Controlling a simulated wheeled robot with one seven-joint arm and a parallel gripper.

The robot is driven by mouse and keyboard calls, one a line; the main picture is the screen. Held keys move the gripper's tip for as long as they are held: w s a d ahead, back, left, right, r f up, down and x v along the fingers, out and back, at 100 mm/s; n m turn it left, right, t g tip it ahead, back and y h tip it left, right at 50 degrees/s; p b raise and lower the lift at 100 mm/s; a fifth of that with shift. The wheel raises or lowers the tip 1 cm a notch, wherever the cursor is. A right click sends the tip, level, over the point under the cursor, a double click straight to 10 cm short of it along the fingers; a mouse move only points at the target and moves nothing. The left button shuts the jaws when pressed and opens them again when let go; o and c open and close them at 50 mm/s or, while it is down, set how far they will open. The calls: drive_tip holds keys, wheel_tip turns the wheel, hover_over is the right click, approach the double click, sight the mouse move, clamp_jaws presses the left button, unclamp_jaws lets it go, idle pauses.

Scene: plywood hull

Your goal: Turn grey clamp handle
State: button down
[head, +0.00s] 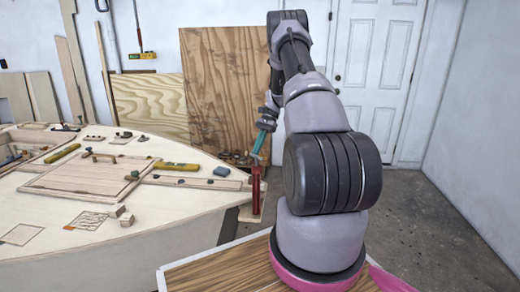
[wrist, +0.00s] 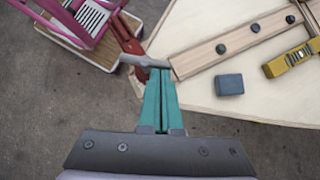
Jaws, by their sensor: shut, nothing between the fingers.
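The grey clamp handle (wrist: 146,61) is a short bar lying crosswise at the top of a red clamp (wrist: 129,38) in the wrist view. In the head view the red clamp (head: 256,195) stands upright at the hull's pointed end. My gripper (wrist: 160,72) has teal fingers pressed together, with nothing between them. Their tips are at the right part of the handle; whether they touch it I cannot tell. In the head view my gripper (head: 257,154) is just above the clamp, and the handle is too small to make out.
The plywood hull deck (head: 150,215) spreads left of the clamp. A wooden strip (wrist: 235,43) with dark knobs, a blue-grey block (wrist: 229,84) and a yellow level (wrist: 290,59) lie near the handle. Bare concrete floor (wrist: 60,110) is left of my gripper.

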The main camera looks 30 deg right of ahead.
drive_tip(key=s+a+n+h, duration=0.1)
drive_tip(key=a+n+h, duration=0.2)
drive_tip(key=n+h, duration=0.3)
drive_tip(key=s+a+n+g+h, duration=0.1)
drive_tip(key=n+h, duration=0.6)
drive_tip(key=n, duration=0.9)
drive_tip(key=shift+s+a+g, duration=0.3)
drive_tip(key=shift+s+a, duration=0.3)
drive_tip(key=shift+a, duration=0.4)
drive_tip(key=shift+s, duration=0.1)
drive_tip(key=shift+a, duration=0.1)
